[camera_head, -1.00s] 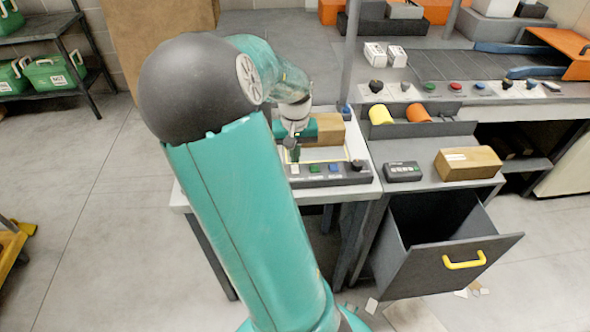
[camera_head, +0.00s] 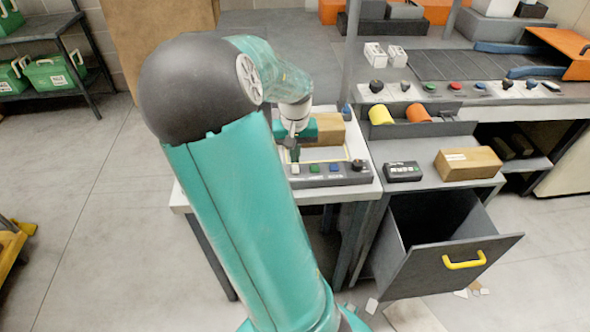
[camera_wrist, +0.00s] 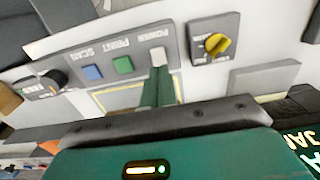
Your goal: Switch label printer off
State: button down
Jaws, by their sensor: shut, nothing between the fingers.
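A dark grey control panel (camera_head: 330,172) lies along the front of the white table. In the wrist view it appears upside down, with a pale switch marked POWER (camera_wrist: 157,57), a green PRINT button (camera_wrist: 122,65), a blue SCAN button (camera_wrist: 92,73) and a black knob (camera_wrist: 50,80). My gripper (camera_wrist: 158,76) is shut and empty. Its fingertips are at the lower edge of the POWER switch; I cannot tell whether they touch. In the head view my gripper (camera_head: 294,155) is over the panel's left end, partly hidden by my arm. No separate printer body is clearly identifiable.
A yellow knob (camera_wrist: 215,45) on a grey box lies beside the panel. A cardboard box (camera_head: 330,130) stands behind it. To the right are a small black device (camera_head: 403,172), another cardboard box (camera_head: 468,163) and an open grey bin (camera_head: 425,265) with a yellow handle.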

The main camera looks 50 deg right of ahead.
aim_at(295, 166)
jog(key=shift+f, duration=1.1)
dwell(0.8)
jog(key=shift+r, duration=3.55)
